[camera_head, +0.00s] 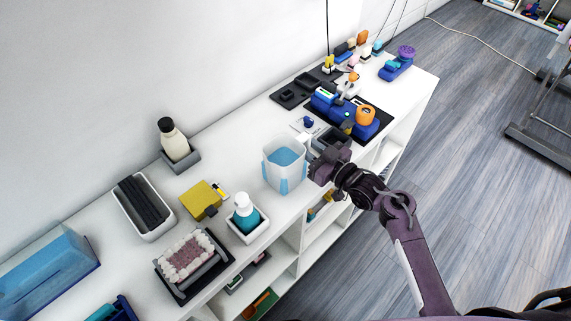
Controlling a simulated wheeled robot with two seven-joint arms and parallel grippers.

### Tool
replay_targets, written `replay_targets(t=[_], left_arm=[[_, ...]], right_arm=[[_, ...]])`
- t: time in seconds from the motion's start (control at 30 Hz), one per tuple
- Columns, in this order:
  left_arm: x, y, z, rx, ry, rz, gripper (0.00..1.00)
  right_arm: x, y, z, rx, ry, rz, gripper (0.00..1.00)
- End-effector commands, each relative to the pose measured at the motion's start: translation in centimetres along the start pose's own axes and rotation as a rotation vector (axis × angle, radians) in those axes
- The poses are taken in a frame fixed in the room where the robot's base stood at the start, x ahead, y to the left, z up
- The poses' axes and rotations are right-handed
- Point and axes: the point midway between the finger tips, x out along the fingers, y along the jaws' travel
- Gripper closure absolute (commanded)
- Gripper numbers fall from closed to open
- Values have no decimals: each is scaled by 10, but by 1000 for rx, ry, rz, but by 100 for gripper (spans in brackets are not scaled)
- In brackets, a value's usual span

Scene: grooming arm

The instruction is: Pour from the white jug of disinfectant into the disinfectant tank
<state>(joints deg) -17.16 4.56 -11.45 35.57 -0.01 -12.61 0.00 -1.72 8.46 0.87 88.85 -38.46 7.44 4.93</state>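A white open-topped jug (285,170) with blue liquid inside and blue strips on its sides stands upright on the white counter, near the middle of the view. My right gripper (319,160) is at the jug's right side, by its handle. Its fingertips are partly hidden, so I cannot tell whether they close on the handle. A blue see-through box (48,268) at the left end of the counter may be the disinfectant tank; no label is readable. My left gripper is not in view.
Between jug and blue box stand a teal pump bottle (245,214), a yellow block (200,197), a tray of pinkish-white rolls (186,256), a white bin with black items (146,208) and a black-capped bottle (173,140). Blue and orange items (345,110) crowd the counter beyond the jug.

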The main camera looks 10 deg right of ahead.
Motion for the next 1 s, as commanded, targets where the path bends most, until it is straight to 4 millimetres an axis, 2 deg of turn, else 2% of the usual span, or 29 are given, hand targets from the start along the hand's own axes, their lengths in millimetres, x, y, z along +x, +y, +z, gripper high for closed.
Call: replay_targets(t=[0.03,0.17,0.53,1.0], left_arm=[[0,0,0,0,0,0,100],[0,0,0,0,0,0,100],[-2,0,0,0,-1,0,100],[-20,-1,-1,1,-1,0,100]], right_arm=[[0,0,0,0,0,0,84],[0,0,0,0,0,0,100],[0,0,-3,-1,3,0,100],[0,0,-22,-1,3,-1,100]])
